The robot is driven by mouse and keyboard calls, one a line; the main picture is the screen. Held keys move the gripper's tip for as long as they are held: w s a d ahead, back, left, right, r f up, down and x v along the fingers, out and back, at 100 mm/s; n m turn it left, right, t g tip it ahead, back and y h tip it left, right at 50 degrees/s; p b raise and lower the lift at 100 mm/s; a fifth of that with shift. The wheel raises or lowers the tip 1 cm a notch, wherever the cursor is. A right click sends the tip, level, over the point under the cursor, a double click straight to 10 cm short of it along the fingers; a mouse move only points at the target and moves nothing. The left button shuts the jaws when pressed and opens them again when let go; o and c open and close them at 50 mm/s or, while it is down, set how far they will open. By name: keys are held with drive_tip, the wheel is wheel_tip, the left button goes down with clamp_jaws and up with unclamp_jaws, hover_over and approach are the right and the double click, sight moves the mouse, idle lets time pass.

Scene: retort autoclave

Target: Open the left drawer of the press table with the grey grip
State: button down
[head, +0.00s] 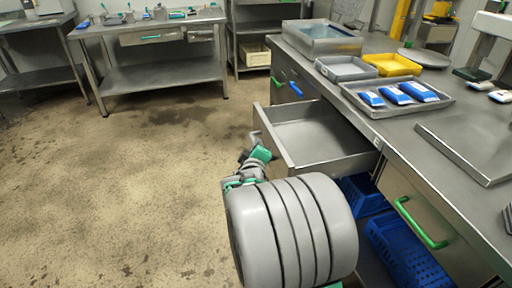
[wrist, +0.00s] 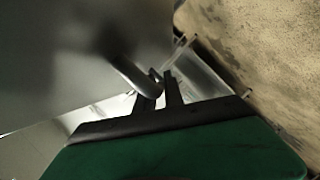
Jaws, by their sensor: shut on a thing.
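The press table's drawer with the grey grip (head: 313,136) stands pulled out from the table in the head view, its empty inside showing. My gripper (head: 256,153) is at the outer side of the drawer front, partly hidden by my arm. In the wrist view my gripper's dark fingers (wrist: 160,92) are shut on the curved grey grip (wrist: 134,77). The drawer's metal front (wrist: 50,60) fills the left of that view. The grip itself cannot be made out in the head view.
The press table (head: 410,135) carries grey trays, a yellow tray (head: 392,63) and blue packs (head: 395,93). A drawer with a green handle (head: 421,223) is closed at right. Blue crates (head: 405,250) stand below. The floor (head: 140,190) at left is clear.

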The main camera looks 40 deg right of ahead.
drive_tip(key=c, duration=1.7)
unclamp_jaws()
drive_tip(key=shift+w, duration=0.1)
drive_tip(key=p+v, duration=0.1)
drive_tip(key=v, duration=0.6)
drive_tip(key=shift+s+a, duration=0.25)
drive_tip(key=shift+s, duration=0.05)
drive_tip(key=shift+r+p, duration=0.1)
drive_tip(key=shift+p, duration=0.2)
